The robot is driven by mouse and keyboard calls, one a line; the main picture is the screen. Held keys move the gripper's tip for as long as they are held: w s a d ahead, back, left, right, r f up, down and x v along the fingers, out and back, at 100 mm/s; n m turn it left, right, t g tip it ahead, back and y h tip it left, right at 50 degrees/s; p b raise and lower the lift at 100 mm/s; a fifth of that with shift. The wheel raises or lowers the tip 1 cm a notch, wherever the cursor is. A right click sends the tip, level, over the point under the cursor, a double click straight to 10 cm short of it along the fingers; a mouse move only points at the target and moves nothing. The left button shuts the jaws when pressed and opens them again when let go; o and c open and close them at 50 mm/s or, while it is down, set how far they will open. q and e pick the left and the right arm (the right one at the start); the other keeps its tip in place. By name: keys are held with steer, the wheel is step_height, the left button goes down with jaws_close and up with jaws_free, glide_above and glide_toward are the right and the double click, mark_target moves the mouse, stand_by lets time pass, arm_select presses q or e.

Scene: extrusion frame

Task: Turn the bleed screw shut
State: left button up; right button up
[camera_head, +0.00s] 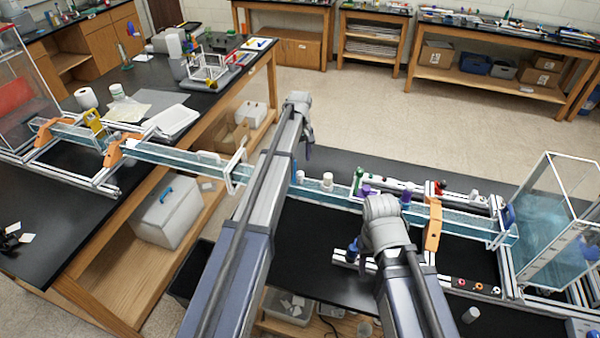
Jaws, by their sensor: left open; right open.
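I cannot pick out the bleed screw with certainty. Small fittings sit along the clear water channel (465,222) on the right bench, among them a red-and-black one (440,187) and a green one (358,180). Neither visibly holds anything.
A clear tank (560,215) stands at the right end, with a strip of coloured round ports (478,287) in front. White caps (327,180) stand by the channel. Open floor lies beyond the right bench.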

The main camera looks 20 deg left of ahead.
mark_target(300, 173)
arm_select(q)
steer(key=shift+f+b, duration=3.3)
steer(key=shift+f, duration=0.3)
steer(key=shift+r, duration=0.1)
jaws_close()
